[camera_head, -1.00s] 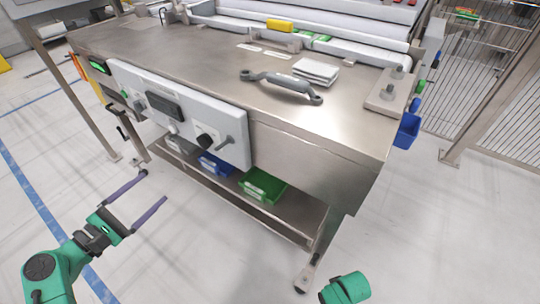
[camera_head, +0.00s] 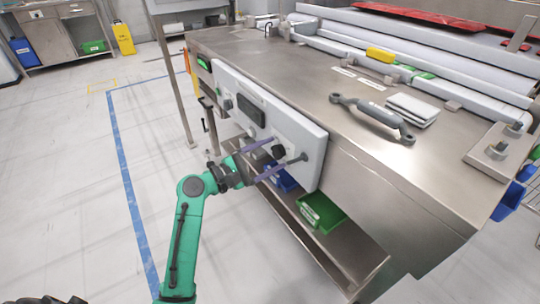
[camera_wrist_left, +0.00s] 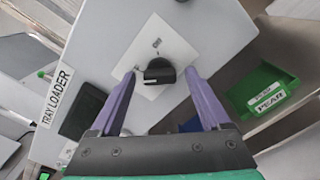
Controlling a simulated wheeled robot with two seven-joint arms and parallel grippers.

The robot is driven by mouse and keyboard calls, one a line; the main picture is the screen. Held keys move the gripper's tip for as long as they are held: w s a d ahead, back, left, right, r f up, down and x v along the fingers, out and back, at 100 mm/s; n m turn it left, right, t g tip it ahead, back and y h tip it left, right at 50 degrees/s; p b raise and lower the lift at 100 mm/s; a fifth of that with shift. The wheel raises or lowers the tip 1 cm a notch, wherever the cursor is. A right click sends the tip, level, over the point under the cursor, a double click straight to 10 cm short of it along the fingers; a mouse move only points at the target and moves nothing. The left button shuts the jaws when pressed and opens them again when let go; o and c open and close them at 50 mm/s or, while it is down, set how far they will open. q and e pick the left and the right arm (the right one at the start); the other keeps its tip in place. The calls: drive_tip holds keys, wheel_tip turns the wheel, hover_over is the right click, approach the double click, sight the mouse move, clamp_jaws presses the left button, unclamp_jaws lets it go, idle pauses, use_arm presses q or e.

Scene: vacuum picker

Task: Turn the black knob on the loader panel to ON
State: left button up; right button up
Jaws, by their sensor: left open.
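The loader panel (camera_head: 228,84) is a pale plate on the front of the steel bench. Its black knob (camera_wrist_left: 160,73) sits on a white label square (camera_wrist_left: 140,58) in the left wrist view, and the knob also shows in the head view (camera_head: 279,152). My right gripper is out of view.
A grey peg (camera_head: 298,158) sticks out of the panel just right of the knob. A dark display (camera_head: 250,109) is further left. A green bin (camera_head: 322,212) stands on the lower shelf. A grey handle (camera_head: 372,115) lies on the bench top.

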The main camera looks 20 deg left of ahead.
use_arm(q)
clamp_jaws()
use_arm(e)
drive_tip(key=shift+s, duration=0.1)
use_arm(q)
drive_tip(key=shift+m, duration=1.8)
drive_tip(key=shift+m+b, duration=3.3)
drive_tip(key=shift+m, duration=4)
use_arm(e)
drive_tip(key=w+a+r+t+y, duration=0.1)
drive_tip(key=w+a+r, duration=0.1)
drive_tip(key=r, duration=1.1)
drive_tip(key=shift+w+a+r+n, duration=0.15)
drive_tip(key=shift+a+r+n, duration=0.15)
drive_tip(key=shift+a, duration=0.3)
